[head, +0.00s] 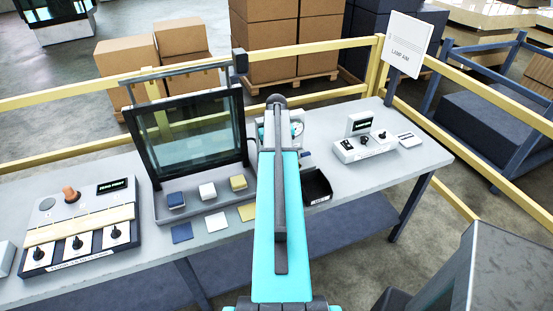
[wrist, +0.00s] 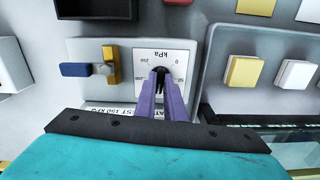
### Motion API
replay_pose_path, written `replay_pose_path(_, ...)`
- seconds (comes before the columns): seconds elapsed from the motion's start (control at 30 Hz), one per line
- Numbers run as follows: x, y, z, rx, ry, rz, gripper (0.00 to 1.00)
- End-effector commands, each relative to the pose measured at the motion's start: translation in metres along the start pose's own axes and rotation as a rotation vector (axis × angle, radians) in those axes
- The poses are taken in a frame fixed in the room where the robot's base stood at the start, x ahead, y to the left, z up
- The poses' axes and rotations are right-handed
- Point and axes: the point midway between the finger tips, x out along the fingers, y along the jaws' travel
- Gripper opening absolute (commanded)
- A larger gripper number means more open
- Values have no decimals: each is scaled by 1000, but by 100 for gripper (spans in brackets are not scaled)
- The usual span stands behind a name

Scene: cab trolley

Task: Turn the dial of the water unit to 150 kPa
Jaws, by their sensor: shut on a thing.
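The water unit (head: 297,127) stands on the bench, mostly hidden behind my arm in the head view. In the wrist view its grey housing (wrist: 85,55) carries a white dial plate (wrist: 148,62) marked kPa, with a black knob (wrist: 160,72) in front. My gripper (wrist: 161,80) is shut on the knob, its purple fingers on either side. The fingers hide part of the scale and the knob's pointer, so its reading cannot be told. A label (wrist: 112,110) below the dial shows "150 kPa", partly covered.
A blue-handled valve with a yellow part (wrist: 95,67) sits beside the dial. On the bench (head: 225,240) are a glass panel (head: 195,130), coloured blocks (head: 207,190), a black tray (head: 318,186), a lever unit (head: 80,228) and a white switch unit (head: 362,147). Yellow rails (head: 335,92) run behind.

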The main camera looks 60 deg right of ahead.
Motion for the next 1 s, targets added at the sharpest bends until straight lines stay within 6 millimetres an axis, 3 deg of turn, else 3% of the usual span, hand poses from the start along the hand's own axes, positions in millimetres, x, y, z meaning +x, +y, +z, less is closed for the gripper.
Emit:
replay_pose_path(0.6, 0, 1, 0, 336, 0, 0, 0)
replay_pose_path(1.0, -1, 1, 0, 367, 1, 0, 0)
